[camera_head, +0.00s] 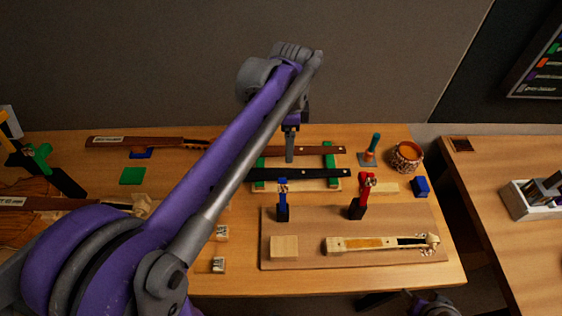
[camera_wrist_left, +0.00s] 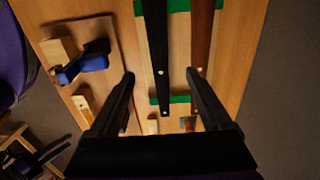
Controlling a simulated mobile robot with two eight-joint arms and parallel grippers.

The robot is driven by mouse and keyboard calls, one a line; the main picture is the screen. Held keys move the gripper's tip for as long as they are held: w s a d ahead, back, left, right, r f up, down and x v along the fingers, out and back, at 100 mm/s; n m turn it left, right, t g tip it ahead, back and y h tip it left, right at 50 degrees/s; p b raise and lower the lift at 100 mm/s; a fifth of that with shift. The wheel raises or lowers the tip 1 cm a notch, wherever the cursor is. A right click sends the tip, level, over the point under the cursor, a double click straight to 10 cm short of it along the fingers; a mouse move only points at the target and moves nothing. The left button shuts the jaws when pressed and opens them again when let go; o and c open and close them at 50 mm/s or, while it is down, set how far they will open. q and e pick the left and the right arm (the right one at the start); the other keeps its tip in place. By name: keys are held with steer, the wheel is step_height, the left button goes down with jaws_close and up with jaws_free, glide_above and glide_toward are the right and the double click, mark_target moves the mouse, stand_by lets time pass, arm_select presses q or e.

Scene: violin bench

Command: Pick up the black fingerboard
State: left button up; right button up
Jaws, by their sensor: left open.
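The black fingerboard (camera_head: 315,174) lies across green supports on a wooden rack, in front of a brown fingerboard (camera_head: 325,150). It also shows in the left wrist view (camera_wrist_left: 157,50), running lengthwise between my fingers. My left gripper (camera_head: 290,155) points down over the rack, open and empty. In the left wrist view, its fingertips (camera_wrist_left: 160,74) are on either side of the black board, the right one close to the end of the brown board. The height gap is hard to judge. Part of my right arm shows at the bottom edge of the head view; its jaw state is unclear.
A board with a violin neck (camera_head: 385,243), a blue clamp (camera_head: 283,205) and a red clamp (camera_head: 361,196) stands in front of the rack. A jar (camera_head: 406,157), a green-handled tool (camera_head: 371,150) and a blue block (camera_head: 421,187) are to its right.

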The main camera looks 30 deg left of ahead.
arm_select(q)
glide_above(287, 173)
step_height(287, 173, down, 4)
steer(key=shift+d+f, duration=0.1)
steer(key=shift+f, duration=0.1)
steer(key=shift+w+f, duration=0.1)
steer(key=shift+f, duration=3.05)
steer(key=shift+c, duration=0.3)
jaws_close()
